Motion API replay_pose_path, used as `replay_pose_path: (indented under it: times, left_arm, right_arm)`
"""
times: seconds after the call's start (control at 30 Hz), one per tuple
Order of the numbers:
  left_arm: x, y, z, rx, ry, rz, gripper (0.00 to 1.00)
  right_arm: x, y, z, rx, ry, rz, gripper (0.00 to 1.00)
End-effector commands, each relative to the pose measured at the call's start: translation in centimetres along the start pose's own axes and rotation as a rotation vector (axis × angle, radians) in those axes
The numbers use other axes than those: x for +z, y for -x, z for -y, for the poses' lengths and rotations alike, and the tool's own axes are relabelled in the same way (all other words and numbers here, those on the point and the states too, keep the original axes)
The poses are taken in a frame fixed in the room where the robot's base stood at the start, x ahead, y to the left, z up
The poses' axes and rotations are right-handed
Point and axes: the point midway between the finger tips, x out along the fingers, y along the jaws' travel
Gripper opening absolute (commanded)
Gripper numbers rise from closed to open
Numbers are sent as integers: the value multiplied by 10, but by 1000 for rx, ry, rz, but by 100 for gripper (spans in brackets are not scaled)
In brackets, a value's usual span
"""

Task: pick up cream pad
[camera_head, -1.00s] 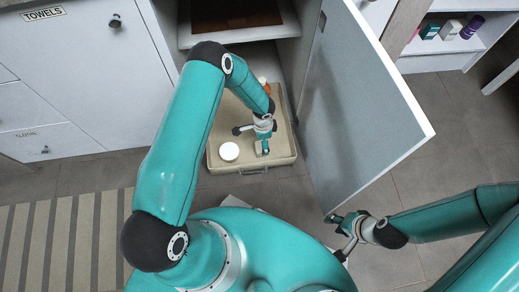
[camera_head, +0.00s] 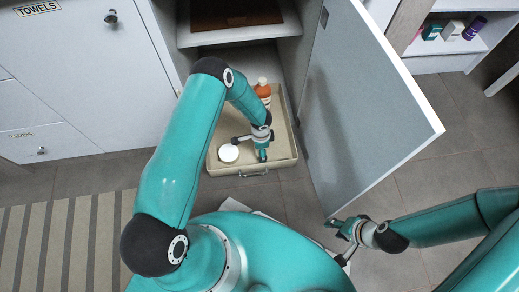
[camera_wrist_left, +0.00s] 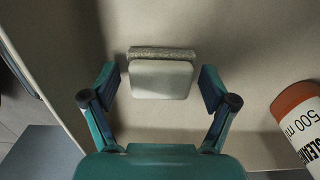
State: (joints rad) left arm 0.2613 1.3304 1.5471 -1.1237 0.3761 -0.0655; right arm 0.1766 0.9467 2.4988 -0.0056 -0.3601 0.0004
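The cream pad (camera_wrist_left: 160,80), a pale block with a rough grey strip along its far edge, lies flat in the beige tray (camera_wrist_left: 230,30) in the left wrist view. My left gripper (camera_wrist_left: 160,95) is open, with one finger on each side of the pad and a gap to both. In the head view my left gripper (camera_head: 250,149) is low inside the tray (camera_head: 283,162), and I cannot make out the pad there. My right gripper (camera_head: 338,240) is open and empty near the lower corner of the cabinet door.
A white round lid (camera_head: 228,154) is left of my left gripper. The open cabinet door (camera_head: 370,110) stands right of the tray.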

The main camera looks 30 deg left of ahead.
Motion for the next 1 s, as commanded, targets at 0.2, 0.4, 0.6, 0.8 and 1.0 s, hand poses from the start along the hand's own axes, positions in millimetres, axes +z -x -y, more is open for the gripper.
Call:
replay_pose_path:
  times: [0.2,0.4,0.6,0.8,1.0]
  left_arm:
    - [0,0,0,0,0,0,44]
    - [0,0,0,0,0,0,44]
    - [0,6,0,0,0,0,44]
    - [-1,27,0,-1,-1,0,44]
    - [0,71,1,-2,0,0,44]
  right_arm:
    - [0,0,0,0,0,0,40]
    - [0,0,0,0,0,0,40]
    - [0,2,1,0,0,0,40]
    - [0,10,4,0,0,0,40]
    - [0,24,9,0,0,0,40]
